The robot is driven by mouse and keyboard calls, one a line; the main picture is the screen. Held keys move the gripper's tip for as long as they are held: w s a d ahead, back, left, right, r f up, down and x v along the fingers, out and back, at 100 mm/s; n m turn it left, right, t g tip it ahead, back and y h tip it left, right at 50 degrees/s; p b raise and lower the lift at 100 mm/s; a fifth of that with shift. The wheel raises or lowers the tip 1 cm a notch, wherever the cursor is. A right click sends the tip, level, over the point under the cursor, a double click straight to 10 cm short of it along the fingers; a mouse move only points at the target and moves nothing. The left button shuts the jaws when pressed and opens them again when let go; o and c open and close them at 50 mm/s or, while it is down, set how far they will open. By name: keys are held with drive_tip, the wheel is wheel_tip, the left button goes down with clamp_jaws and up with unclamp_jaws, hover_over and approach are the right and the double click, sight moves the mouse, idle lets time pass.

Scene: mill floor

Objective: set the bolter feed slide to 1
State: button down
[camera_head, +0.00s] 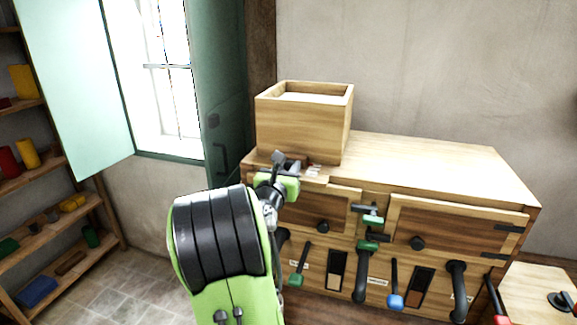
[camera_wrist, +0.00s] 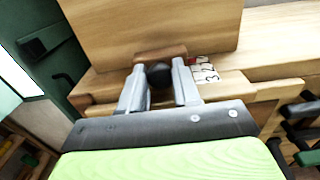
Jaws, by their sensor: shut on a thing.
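The bolter is a wide wooden chest (camera_head: 430,165) with an open-topped wooden box (camera_head: 300,120) on its left end. In the wrist view, a round black knob (camera_wrist: 158,75) sits before a small brown wooden slide piece (camera_wrist: 160,54) at the foot of the box. My gripper (camera_wrist: 158,88) is shut on this knob, one grey finger on each side. A white number scale (camera_wrist: 205,72) with a red mark lies just right of the fingers; a 3 and a 2 can be made out. In the head view, my gripper (camera_head: 284,164) hides the knob, and the scale (camera_head: 313,171) is too small to read.
The chest front has doors with dark knobs (camera_head: 417,243), a green-handled lever (camera_head: 298,272), a blue-handled lever (camera_head: 395,285) and black spouts (camera_head: 457,285). A green shutter (camera_head: 220,90) stands close left of the box. Shelves (camera_head: 50,220) stand at far left.

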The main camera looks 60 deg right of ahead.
drive_tip(key=c, duration=0.8)
unclamp_jaws()
drive_tip(key=shift+c, duration=0.2)
drive_tip(key=shift+a, duration=0.15)
drive_tip(key=s+a+b, duration=0.2)
drive_tip(key=a+b, duration=0.1)
drive_tip(key=a, duration=1.2)
drive_tip(key=shift+s+a, duration=0.25)
